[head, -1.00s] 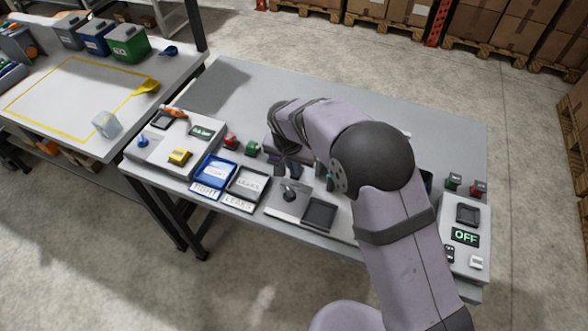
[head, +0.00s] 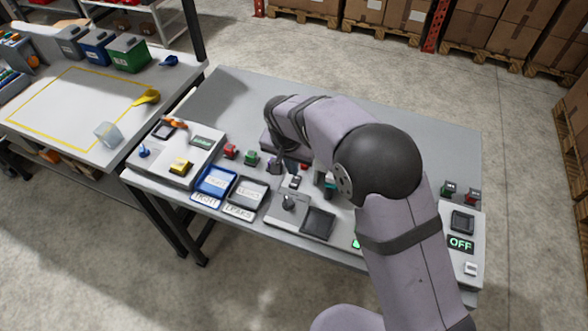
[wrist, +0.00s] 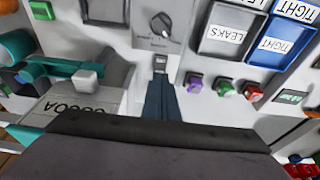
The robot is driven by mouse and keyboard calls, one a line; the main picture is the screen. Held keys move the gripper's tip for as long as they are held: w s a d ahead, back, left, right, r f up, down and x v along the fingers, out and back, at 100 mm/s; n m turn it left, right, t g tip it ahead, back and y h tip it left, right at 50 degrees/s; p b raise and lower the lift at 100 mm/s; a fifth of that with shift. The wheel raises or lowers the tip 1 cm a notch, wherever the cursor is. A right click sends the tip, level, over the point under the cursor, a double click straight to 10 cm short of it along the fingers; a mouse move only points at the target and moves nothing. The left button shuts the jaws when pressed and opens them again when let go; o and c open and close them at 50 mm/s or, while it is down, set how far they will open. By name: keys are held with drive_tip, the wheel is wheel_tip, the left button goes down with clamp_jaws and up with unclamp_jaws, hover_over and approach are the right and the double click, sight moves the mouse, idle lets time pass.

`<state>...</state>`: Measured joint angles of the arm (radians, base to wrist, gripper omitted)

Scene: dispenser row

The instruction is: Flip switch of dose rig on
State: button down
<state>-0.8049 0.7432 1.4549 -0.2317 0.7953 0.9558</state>
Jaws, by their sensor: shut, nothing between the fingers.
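A grey panel (head: 270,205) at the middle of the bench carries a dark knob (head: 288,202), a black square tray (head: 318,223) and a small rocker switch (head: 295,182). No name label is readable, so I cannot tell for sure that it is the dose rig. In the wrist view the switch (wrist: 160,62) is straight ahead of my fingertips, below the knob (wrist: 161,25). My gripper (wrist: 160,76) is shut and empty, with its tips close to or touching the switch. A lit green display (head: 357,243) shows partly beside my arm, which hides the rest.
A right-hand panel (head: 466,265) shows an OFF display (head: 460,243) and a white switch (head: 471,268). Blue and grey label trays (head: 215,181) (head: 249,192) lie left of the knob.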

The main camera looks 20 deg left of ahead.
drive_tip(key=s+r+b, duration=0.3)
drive_tip(key=s+r, duration=0.1)
drive_tip(key=r, duration=0.3)
drive_tip(key=shift+s+r, duration=0.3)
drive_tip(key=shift+r, duration=0.05)
